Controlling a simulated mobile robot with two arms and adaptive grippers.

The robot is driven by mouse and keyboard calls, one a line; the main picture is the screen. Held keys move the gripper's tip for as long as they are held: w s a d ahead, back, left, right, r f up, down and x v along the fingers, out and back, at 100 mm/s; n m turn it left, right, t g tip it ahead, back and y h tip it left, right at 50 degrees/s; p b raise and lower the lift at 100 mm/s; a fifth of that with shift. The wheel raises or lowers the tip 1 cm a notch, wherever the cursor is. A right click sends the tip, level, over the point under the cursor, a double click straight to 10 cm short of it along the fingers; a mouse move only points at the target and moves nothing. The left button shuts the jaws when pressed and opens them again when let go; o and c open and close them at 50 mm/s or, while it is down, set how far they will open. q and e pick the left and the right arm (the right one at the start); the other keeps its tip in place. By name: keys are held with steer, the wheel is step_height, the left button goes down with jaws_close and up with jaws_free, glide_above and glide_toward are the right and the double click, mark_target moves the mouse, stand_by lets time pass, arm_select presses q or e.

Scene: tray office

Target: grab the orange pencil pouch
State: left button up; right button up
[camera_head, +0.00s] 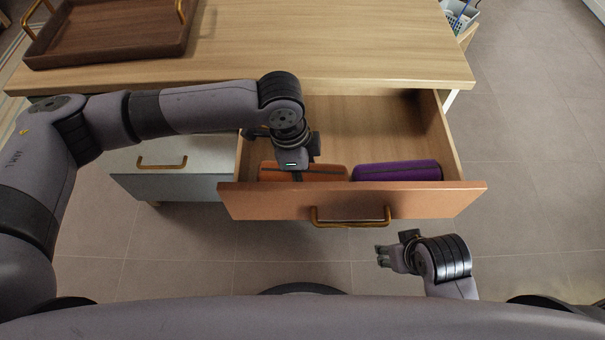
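The orange pencil pouch (322,173) lies in the front left part of an open drawer (352,200), close behind its orange front panel. My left gripper (297,176) points down into the drawer, right over the left half of the pouch. Its wrist hides part of the pouch and most of its fingers, so I cannot tell whether it is open or touching the pouch. My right gripper (380,256) is outside the drawer, below and to the right of the brass handle (350,217). Its fingers point left, and their opening is too small to judge.
A purple pouch (397,171) lies right of the orange one in the same drawer. The drawer's rear is empty. A brown tray with brass handles (110,48) stands on the wooden desktop (330,45).

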arm_select(q)
steer(key=c, duration=0.7)
steer(key=shift+r, duration=0.1)
steer(key=shift+c, duration=0.2)
